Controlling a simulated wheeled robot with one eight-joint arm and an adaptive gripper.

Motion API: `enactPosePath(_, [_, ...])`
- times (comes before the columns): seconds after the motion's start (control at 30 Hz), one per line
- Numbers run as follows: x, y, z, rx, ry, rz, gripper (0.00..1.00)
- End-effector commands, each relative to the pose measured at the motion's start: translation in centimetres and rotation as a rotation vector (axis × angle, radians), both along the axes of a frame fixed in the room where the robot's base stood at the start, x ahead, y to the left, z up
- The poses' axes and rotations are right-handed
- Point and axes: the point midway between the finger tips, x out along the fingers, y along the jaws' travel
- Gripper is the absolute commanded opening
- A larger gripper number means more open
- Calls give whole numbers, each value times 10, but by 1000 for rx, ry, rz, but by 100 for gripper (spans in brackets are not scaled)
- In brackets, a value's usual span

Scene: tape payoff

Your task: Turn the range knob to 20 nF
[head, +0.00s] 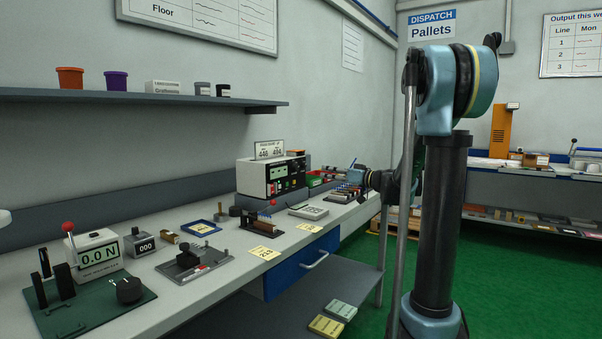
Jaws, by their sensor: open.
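A boxy instrument (272,176) with a white side, a dark front, a small green display and red parts stands toward the far end of the bench. Its front is seen at a steep angle. I cannot make out the range knob, its pointer or its markings at this size. My gripper (347,183) is at the end of my arm, over the far end of the bench, to the right of the instrument and apart from it. It is open; its fingers are small and dark here, and I see nothing held between them.
A card sign (269,149) stands on the instrument. A grey device (308,211) and a wooden-topped fixture (256,221) lie before it. A force tester (95,253) with a black knob (128,289) stands at the near left. A blue drawer (300,264) hangs under the bench.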

Motion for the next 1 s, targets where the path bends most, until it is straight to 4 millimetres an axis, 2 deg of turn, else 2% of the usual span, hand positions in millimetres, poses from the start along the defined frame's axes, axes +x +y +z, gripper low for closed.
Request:
enactPosePath(0.7, [71, 102, 0, -1, 2, 3, 45])
enactPosePath(1.0, [90, 128, 0, -1, 2, 2, 45])
